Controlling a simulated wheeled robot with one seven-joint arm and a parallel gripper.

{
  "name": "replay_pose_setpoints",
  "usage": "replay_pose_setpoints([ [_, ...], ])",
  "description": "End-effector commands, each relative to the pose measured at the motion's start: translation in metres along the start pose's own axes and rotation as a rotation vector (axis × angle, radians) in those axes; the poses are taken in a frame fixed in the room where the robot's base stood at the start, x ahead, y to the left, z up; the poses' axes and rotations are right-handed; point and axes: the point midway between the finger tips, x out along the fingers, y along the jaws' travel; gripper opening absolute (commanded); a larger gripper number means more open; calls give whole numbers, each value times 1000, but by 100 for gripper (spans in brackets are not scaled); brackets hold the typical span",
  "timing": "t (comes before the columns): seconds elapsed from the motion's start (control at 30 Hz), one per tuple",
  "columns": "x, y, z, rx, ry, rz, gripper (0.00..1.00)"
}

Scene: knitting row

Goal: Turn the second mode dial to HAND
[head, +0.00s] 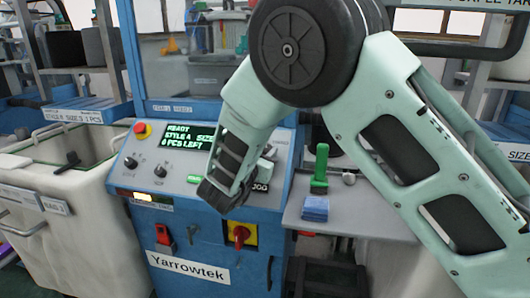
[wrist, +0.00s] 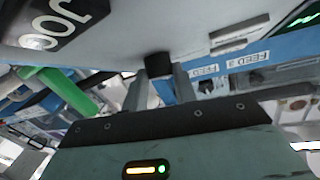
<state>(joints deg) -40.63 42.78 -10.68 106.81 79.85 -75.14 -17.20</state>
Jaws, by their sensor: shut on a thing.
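My gripper (wrist: 160,88) is at the machine's sloping control panel (head: 178,150), low on its right part. In the wrist view its two grey fingers are shut on a small black knob (wrist: 158,65), which looks like a dial on the panel face. No position mark or HAND label on that knob can be read. In the head view my gripper and forearm hide this knob. Two other black dials, a left one (head: 130,163) and a right one (head: 160,171), show to the left of my gripper.
A green-lettered display (head: 190,137) and a red stop button (head: 142,129) sit on the panel. A JOG key (head: 260,187) is close right of my gripper. Below is a red switch on yellow (head: 240,234). A green-handled tool (head: 320,165) stands on the shelf at right.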

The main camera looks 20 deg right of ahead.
Motion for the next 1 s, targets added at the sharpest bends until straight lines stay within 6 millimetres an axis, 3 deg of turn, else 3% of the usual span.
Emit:
replay_pose_setpoints([
  [1.0,3,-10,-2,517,30,658,5],
])
